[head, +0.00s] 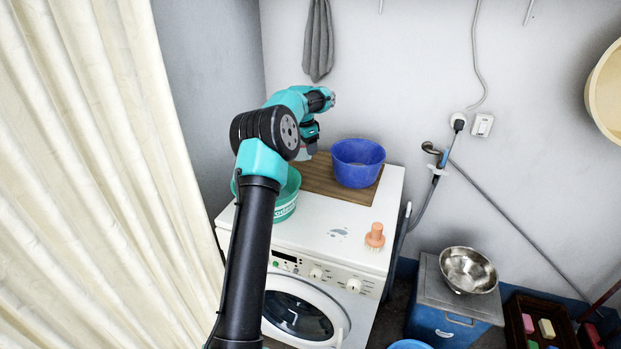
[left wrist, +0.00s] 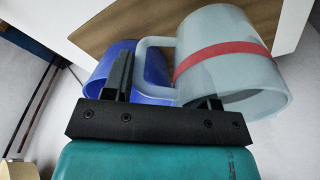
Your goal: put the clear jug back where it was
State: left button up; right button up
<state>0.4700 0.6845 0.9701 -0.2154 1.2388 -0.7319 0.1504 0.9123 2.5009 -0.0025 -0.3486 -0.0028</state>
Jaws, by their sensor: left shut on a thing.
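The clear jug (left wrist: 222,52), a cloudy translucent vessel with a red band and a handle, lies tilted in the left wrist view. My left gripper (left wrist: 165,92) is shut on the jug, at its handle side. In the head view my left gripper (head: 310,133) is above the left part of a brown wooden board (head: 322,182) on the washing machine. There only a small pale part of the jug (head: 303,154) shows; my arm hides the rest. I cannot tell whether the jug touches the board. My right gripper is not in view.
A blue bowl (head: 357,164) stands on the board, right of the jug. A green basin (head: 286,202), partly behind my arm, and a pinkish-orange brush (head: 375,237) are on the white washing machine (head: 320,238). A metal bowl (head: 468,270) sits on a blue box at right.

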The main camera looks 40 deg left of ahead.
aim_at(307, 158)
pick_arm(q)
jog(key=shift+a+f+m, duration=0.1)
jog(key=shift+a+m, duration=0.15)
jog(key=shift+m, duration=0.05)
jog(key=shift+f, duration=2.5)
jog(key=shift+f, duration=2.5)
jog(key=shift+f, duration=0.1)
jog(key=o, duration=1.3)
